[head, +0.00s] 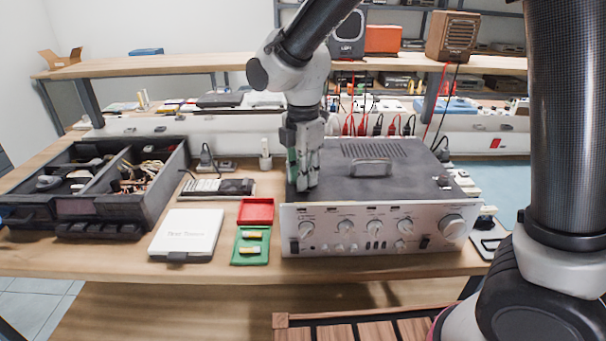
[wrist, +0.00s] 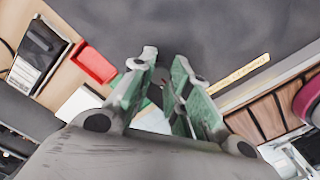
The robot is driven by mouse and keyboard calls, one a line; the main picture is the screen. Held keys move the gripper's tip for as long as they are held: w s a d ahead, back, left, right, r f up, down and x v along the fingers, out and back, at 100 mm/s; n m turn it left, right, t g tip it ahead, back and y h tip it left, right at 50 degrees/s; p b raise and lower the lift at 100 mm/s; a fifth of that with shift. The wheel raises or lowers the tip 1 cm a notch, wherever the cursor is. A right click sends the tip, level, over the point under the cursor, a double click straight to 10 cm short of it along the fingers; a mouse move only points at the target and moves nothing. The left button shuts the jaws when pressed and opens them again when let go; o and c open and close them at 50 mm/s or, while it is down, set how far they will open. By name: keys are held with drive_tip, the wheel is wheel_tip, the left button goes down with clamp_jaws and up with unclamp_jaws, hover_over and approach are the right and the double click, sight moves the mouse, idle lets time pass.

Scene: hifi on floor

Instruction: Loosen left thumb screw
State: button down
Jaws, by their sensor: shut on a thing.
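The hi-fi amplifier (head: 372,228) has a silver front panel with knobs and a dark top cover with a handle (head: 371,168). My gripper (head: 303,186) points down at the left end of the cover, near its front edge. In the wrist view, my gripper (wrist: 163,82) has its green-padded fingertips close together around a small dark spot, the left thumb screw. The fingers hide most of that screw, so its turn cannot be seen. A right thumb screw (head: 444,182) stands on the cover's right side, free of my gripper.
Left of the amplifier lie a red tray (head: 256,211), a green tray (head: 262,246) with small yellow parts, a white box (head: 187,233) and a black organizer (head: 85,185). Test leads hang behind the amplifier. The cover between gripper and handle is clear.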

sight(317, 191)
drive_tip(key=c, duration=1.3)
unclamp_jaws()
wheel_tip(317, 191, up, 12)
drive_tip(key=s+d+m+t, duration=0.1)
drive_tip(key=s+d+m, duration=0.4)
drive_tip(key=d+m, duration=0.3)
drive_tip(key=s+d+m+t, duration=0.2)
drive_tip(key=s+d+m, duration=0.4)
drive_tip(key=d, duration=0.8)
drive_tip(key=s+d+m+t, duration=0.1)
drive_tip(key=s+d+m, duration=0.4)
drive_tip(key=d+m, duration=0.5)
drive_tip(key=shift+s+d+r, duration=0.25)
drive_tip(key=shift+d+r, duration=0.2)
